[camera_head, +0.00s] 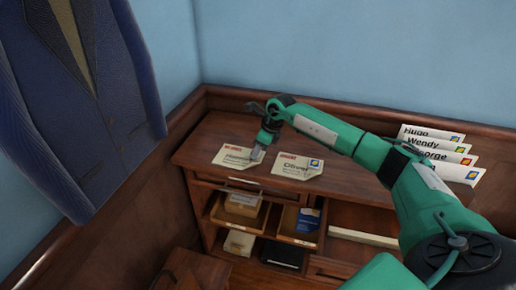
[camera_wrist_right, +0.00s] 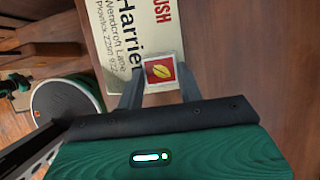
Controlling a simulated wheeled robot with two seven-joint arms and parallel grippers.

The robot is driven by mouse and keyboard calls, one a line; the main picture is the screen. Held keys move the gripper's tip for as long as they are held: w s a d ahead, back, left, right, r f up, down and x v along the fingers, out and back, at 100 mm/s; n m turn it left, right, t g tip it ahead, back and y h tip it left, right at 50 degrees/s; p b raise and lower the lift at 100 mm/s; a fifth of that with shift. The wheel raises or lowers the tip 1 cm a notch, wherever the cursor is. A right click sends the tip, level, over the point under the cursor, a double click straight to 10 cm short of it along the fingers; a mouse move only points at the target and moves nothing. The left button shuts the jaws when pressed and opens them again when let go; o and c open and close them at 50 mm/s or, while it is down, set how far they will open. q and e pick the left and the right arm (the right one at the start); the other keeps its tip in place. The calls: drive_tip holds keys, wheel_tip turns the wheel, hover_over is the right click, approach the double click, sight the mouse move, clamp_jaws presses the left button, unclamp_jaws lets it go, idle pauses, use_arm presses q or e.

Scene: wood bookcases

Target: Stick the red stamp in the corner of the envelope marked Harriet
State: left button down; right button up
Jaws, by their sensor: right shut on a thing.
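The Harriet envelope (camera_head: 234,156) lies flat on the desk top, with a red mark in its upper left corner. It fills the top of the right wrist view (camera_wrist_right: 112,65), its name turned sideways. My right gripper (camera_head: 257,153) is over the envelope's right end, shut on the red stamp (camera_wrist_right: 159,72). The stamp is a small red square with a yellow leaf and a pale border. In the wrist view it overlaps the envelope's unprinted corner; whether it touches the paper, I cannot tell. The stamp is too small to make out in the head view. My left gripper is out of view.
The Oliver envelope (camera_head: 290,169), with a blue and yellow stamp, lies just right. Several upright envelopes (camera_head: 436,148) stand at the far right. Below are open compartments with small boxes (camera_head: 243,203). A blue jacket (camera_head: 80,90) hangs at the left.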

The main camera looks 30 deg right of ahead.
drive_tip(key=o, duration=1.4)
drive_tip(key=shift+r, duration=0.15)
drive_tip(key=shift+r+p, duration=2)
drive_tip(key=shift+r, duration=1.4)
